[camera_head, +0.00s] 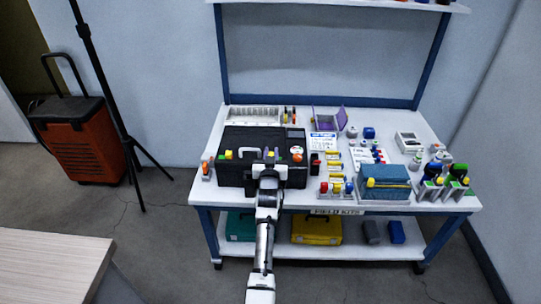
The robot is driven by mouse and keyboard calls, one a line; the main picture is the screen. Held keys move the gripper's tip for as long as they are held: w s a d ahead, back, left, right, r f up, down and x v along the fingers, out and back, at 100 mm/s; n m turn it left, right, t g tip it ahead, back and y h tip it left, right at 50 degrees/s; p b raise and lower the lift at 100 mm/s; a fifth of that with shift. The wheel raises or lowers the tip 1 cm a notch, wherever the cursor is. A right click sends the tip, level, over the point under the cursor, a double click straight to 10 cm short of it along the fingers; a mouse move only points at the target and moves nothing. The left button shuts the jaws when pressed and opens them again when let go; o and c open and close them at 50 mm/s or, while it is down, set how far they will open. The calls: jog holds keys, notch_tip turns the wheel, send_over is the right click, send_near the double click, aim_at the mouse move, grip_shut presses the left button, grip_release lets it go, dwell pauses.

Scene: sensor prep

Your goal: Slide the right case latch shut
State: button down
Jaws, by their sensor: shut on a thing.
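The black case (236,140) lies on the workbench at the left, its lid down. My gripper (269,157) is at the front edge of the case, a little right of its middle. Its jaws are shut on a small part there, which appears to be the right case latch. The fingers hide most of that latch, so I cannot tell how far it has slid. Small yellow bits show by the fingertips.
A yellow-green item (225,155) and a round white and orange item (297,153) are on the case. A tripod (107,90) stands left.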

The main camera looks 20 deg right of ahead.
jog(key=shift+w+a, duration=0.1)
jog(key=shift+a, duration=0.15)
jog(key=c, duration=1.3)
grip_release()
jog(key=shift+a, duration=0.1)
